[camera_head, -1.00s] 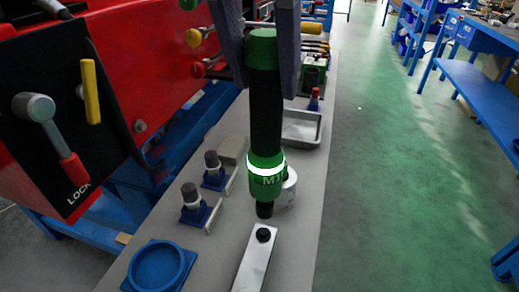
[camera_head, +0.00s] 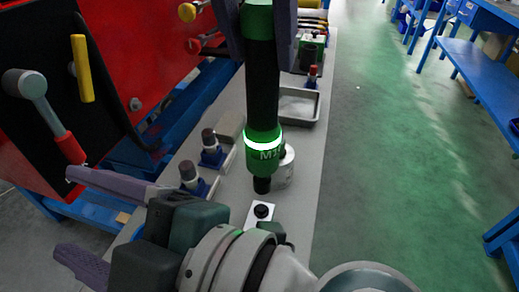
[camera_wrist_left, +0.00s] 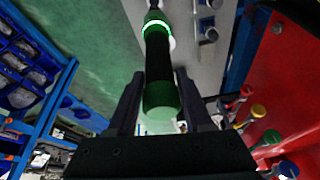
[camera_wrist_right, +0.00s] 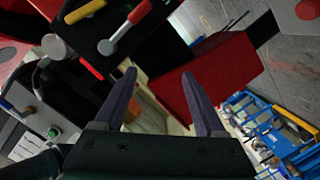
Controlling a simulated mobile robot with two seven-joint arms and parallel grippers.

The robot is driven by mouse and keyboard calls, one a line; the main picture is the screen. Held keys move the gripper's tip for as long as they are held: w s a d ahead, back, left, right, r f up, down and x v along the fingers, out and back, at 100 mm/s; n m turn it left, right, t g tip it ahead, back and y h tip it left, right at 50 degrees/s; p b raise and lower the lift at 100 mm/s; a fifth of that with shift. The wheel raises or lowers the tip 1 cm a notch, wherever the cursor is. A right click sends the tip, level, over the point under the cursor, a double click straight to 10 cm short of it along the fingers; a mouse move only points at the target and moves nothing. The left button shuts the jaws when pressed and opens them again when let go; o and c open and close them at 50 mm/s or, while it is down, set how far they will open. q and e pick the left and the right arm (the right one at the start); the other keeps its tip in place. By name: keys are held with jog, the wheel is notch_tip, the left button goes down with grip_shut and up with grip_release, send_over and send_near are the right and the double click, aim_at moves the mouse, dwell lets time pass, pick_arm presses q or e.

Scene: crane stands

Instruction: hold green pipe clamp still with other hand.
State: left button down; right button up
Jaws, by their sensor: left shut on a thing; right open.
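The tool also shows in the left wrist view (camera_wrist_left: 157,60). Its black tip is just above a dark bolt on a pale metal bar (camera_head: 256,220), seemingly apart from it.
A white tin (camera_head: 284,168) stands close behind the tool. A metal tray (camera_head: 298,105) is behind. A red machine (camera_head: 140,60) with levers borders the left. The floor (camera_head: 400,160) is clear at right.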

jog(key=s+a+f+n+g+h, duration=0.3)
jog(key=s+f+n+g+h, duration=0.4)
jog(key=n, duration=0.5)
jog(key=w+d+f+n+t+h, duration=0.35)
jog(key=w+d+h, duration=0.2)
jog(key=w, duration=0.35)
jog(key=s+d+f+m+h, duration=0.3)
jog(key=d+m+h, duration=0.15)
jog(key=d, duration=0.35)
jog(key=shift+m+t+y, duration=0.3)
jog(key=shift+t+y, duration=0.1)
jog(key=shift+t, duration=0.05)
jog(key=shift+x, duration=4.25)
jog(key=shift+w, duration=0.1)
jog(key=shift+c, duration=0.3)
grip_shut()
